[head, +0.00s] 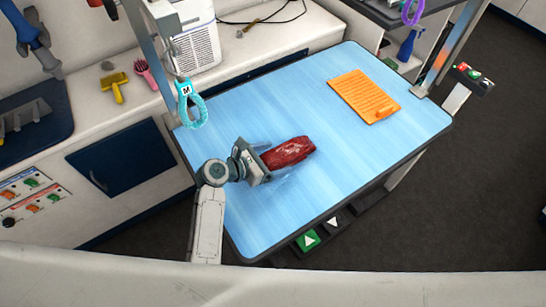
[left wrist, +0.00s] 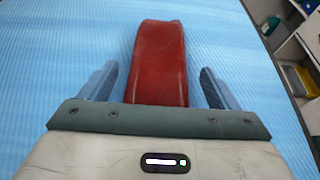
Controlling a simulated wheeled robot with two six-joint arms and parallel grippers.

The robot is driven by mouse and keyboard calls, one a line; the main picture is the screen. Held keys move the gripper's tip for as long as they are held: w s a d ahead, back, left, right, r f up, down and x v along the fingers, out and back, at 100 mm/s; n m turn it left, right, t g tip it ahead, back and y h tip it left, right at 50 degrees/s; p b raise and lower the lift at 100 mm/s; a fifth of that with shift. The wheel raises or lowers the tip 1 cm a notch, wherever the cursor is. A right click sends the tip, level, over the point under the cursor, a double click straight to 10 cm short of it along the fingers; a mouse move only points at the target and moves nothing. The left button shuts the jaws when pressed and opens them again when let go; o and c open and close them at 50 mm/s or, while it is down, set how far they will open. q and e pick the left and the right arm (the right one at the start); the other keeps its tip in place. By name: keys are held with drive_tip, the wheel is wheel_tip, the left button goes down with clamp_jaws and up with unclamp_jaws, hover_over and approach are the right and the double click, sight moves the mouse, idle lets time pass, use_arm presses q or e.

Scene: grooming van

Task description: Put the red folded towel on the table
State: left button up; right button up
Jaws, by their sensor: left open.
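The red folded towel (head: 288,152) lies on the blue grooming table (head: 240,110), left of its middle. My left gripper (head: 276,160) is low over the table at the towel's near left end. In the left wrist view the towel (left wrist: 160,62) lies lengthwise between the two blue fingers (left wrist: 155,88), with a gap on each side. The left gripper is open. The towel's near end is hidden behind the gripper body. My right gripper is in neither view.
An orange mat-like item (head: 363,97) lies on the table's far right part. A teal loop (head: 190,104) hangs from a post at the left edge. A counter with a yellow brush (head: 115,86) and a pink brush (head: 146,72) stands at left. The table's right front is clear.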

use_arm(q)
drive_tip(key=b+v, duration=0.1)
drive_tip(key=v, duration=0.9)
drive_tip(key=shift+s+a+f, duration=0.1)
drive_tip(key=shift+a, duration=0.1)
drive_tip(key=shift+v, duration=0.85)
